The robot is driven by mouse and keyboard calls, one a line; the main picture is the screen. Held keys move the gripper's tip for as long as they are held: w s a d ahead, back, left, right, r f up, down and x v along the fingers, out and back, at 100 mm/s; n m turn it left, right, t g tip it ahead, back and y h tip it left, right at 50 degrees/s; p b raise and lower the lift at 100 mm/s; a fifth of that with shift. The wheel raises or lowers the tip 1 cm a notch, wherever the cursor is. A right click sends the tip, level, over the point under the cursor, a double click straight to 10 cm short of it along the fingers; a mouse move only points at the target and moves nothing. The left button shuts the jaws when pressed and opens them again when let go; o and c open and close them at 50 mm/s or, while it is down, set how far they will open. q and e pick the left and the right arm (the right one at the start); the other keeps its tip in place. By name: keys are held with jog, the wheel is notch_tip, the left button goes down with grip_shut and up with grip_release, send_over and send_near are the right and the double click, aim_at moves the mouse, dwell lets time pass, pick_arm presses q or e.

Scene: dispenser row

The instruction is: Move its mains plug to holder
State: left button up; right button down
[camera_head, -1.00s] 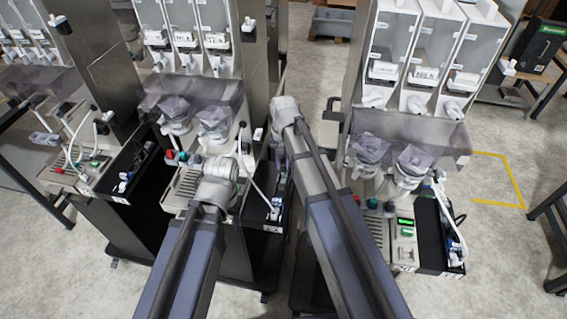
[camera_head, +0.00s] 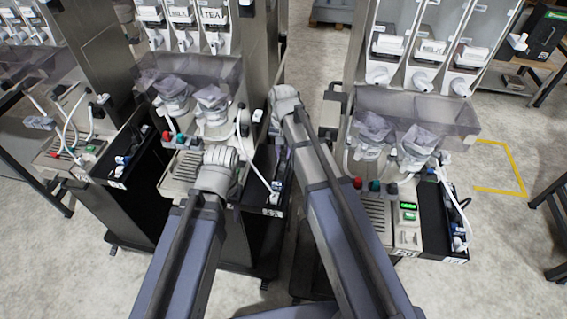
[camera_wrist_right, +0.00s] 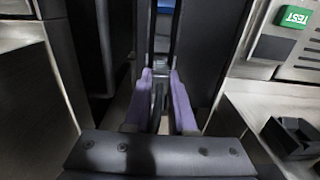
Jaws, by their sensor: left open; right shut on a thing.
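In the right wrist view my right gripper (camera_wrist_right: 161,98) has its two purple fingers closed on a small grey thing (camera_wrist_right: 160,92). It looks like the mains plug, but it is dark and mostly covered. In the head view my right wrist (camera_head: 285,97) is beside the middle machine and its arm hides the fingers. A white cable (camera_head: 257,166) hangs from the middle machine's side towards a narrow black tray (camera_head: 272,210). The holder cannot be made out clearly. My left wrist (camera_head: 218,172) is in front of the middle machine; its fingers are hidden behind it.
Another dispenser with a drip tray (camera_head: 376,216) and a black side tray (camera_head: 437,222) stands at the right. A third machine (camera_head: 68,160) stands at the left.

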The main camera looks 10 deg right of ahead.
jog(key=shift+f+b, duration=0.55)
jog(key=shift+f+b, duration=0.45)
jog(key=shift+b, duration=0.05)
dwell(0.8)
jog(key=c, duration=0.7)
grip_release()
jog(key=shift+o, duration=0.5)
jog(key=shift+o, duration=0.7)
